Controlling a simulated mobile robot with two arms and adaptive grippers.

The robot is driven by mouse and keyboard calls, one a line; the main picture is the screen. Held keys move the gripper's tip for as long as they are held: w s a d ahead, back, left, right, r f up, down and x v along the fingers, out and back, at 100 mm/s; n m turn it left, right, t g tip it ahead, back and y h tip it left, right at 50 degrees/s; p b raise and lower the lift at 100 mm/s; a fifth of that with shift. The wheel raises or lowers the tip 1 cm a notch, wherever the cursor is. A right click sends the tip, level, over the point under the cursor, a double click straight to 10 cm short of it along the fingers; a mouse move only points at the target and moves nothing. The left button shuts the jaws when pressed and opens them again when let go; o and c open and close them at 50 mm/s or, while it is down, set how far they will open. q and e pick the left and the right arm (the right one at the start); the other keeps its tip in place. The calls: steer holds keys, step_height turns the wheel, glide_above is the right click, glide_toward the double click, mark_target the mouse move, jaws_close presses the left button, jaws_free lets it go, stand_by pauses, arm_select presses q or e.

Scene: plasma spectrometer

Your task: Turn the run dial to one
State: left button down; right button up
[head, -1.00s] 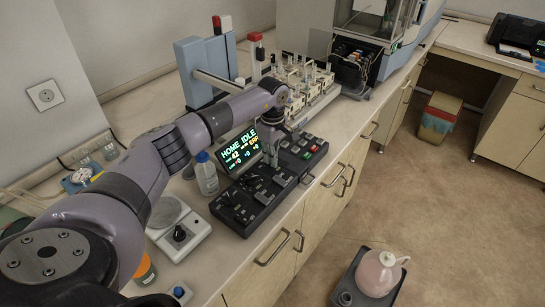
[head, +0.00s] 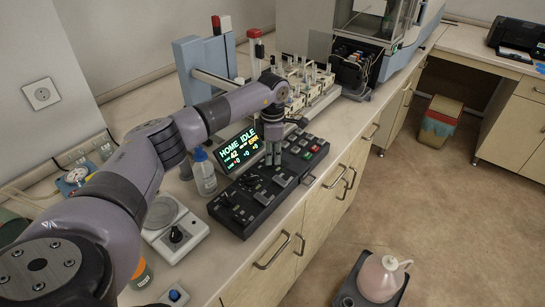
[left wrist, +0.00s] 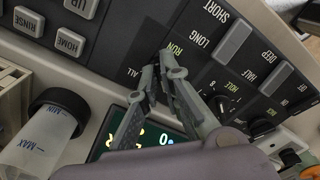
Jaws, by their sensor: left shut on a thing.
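The black control panel (head: 240,212) lies along the bench front, with dials, buttons and a lit display (head: 239,149) reading HOME IDLE. My left gripper (head: 273,160) points down at the panel in the head view. In the left wrist view its fingers (left wrist: 167,70) are closed together beside the RUN label (left wrist: 174,49), with the ALL label (left wrist: 131,72) to the left. They are shut on the run dial, which they mostly hide; its setting cannot be read. The HOLE dial (left wrist: 221,103) is to the right of the fingers. My right gripper is not in view.
A capped bottle (head: 203,173) stands close left of the panel, and a white scale-like device (head: 174,232) stands nearer. A rack of vials (head: 305,85) is behind.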

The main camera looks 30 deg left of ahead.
arm_select(q)
steer(key=shift+w+r+n, duration=0.1)
steer(key=shift+n, duration=0.5)
steer(key=c, duration=1.8)
jaws_free()
steer(key=shift+o, duration=0.2)
step_height(320, 180, up, 12)
